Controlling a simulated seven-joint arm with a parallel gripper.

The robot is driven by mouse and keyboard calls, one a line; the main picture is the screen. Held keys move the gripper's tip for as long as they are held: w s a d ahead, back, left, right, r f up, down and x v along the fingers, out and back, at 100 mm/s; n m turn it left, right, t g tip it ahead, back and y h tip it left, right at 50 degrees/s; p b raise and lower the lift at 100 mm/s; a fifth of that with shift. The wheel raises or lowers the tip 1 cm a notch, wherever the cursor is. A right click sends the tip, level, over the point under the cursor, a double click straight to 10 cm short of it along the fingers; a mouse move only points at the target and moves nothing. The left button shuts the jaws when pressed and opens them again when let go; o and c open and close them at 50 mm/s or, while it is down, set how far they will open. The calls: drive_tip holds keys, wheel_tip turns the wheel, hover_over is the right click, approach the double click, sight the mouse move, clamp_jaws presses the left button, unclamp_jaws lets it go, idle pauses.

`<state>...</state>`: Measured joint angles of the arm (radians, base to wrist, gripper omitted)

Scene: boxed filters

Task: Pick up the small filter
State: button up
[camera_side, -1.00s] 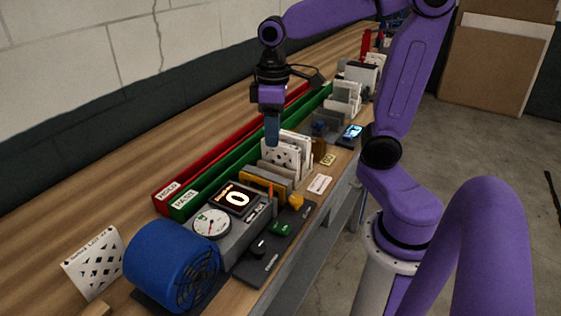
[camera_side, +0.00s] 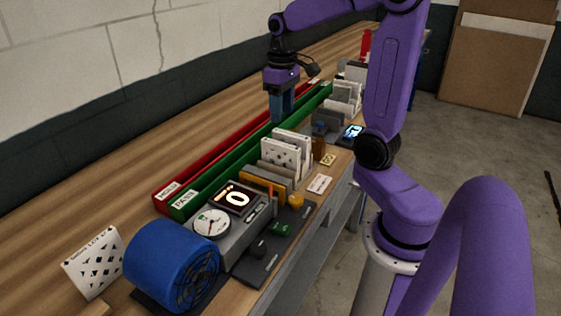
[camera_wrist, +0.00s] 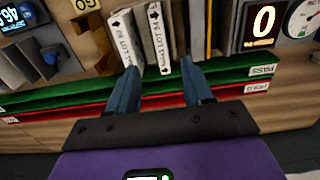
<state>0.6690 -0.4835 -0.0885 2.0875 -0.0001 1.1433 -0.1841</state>
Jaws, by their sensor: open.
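White boxed filters with dark spade-like cutouts stand upright in a rack in the side view, the front one (camera_side: 279,157) facing the camera. The wrist view shows two on edge with lot labels: a left one (camera_wrist: 126,38) and a right one (camera_wrist: 156,38). I cannot tell which is the small filter. My gripper (camera_side: 282,117) is open and empty, pointing down above the long trays, behind and apart from the rack. In the wrist view, my open fingers (camera_wrist: 158,72) show below the two filters' near ends, one finger to each side.
A green PASS tray (camera_side: 205,190) and red HOLD tray (camera_side: 200,172) run along the bench. A gauge box with a display (camera_side: 236,198) and a blue fan (camera_side: 172,263) stand nearer. More white panels (camera_side: 344,95) stand beyond. A lone filter (camera_side: 94,262) leans at front left.

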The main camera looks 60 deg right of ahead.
sight(280, 144)
drive_tip(key=f, duration=1.2)
drive_tip(key=shift+w+f, duration=0.15)
drive_tip(key=shift+w, duration=0.05)
clamp_jaws()
